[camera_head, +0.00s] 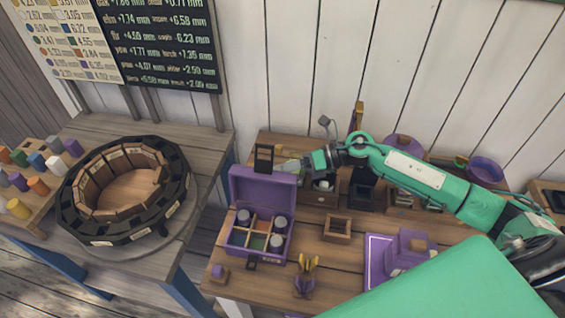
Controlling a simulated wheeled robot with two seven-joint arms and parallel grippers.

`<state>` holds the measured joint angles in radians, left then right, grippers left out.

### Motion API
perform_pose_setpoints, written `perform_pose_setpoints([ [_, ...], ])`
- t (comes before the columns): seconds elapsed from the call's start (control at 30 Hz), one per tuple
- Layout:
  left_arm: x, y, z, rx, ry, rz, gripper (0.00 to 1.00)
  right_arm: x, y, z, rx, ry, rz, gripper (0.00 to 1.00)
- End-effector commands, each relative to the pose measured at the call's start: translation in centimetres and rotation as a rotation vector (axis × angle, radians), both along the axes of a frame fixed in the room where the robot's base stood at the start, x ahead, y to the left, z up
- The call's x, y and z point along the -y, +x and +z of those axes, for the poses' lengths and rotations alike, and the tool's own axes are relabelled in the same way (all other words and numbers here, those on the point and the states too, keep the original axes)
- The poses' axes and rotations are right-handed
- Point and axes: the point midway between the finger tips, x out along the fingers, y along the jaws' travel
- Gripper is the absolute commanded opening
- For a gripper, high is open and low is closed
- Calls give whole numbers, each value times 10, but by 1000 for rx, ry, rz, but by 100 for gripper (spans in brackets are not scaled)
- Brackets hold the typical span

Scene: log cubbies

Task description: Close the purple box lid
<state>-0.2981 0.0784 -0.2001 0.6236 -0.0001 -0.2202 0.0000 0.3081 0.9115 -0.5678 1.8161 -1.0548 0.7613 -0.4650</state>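The purple box (236,240) stands on the wooden table with its lid (262,188) raised, roughly upright at the back. Its divided inside shows, with several small grey-topped jars and coloured compartments. My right gripper (284,166) is at the upper right edge of the lid, its arm reaching in from the right. I cannot tell whether it touches the lid or is behind it, and its finger gap is too small to make out. My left gripper is not in view.
A small wooden tray (337,238) sits right of the box. Purple gear (408,250) is farther right. A dark round cubby ring (75,215) fills the left table.

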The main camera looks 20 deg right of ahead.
Motion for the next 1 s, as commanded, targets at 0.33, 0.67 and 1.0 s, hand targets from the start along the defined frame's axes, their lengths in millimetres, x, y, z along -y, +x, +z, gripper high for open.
perform_pose_setpoints([
  [0.33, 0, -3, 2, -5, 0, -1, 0, -6, 2, -2, 1, -1, 0, 34],
  [0.67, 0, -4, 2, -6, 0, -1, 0, -5, 2, -2, 1, -1, 0, 0],
  [1.0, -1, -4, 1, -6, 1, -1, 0, -5, 2, -2, 9, -7, 1, 0],
])
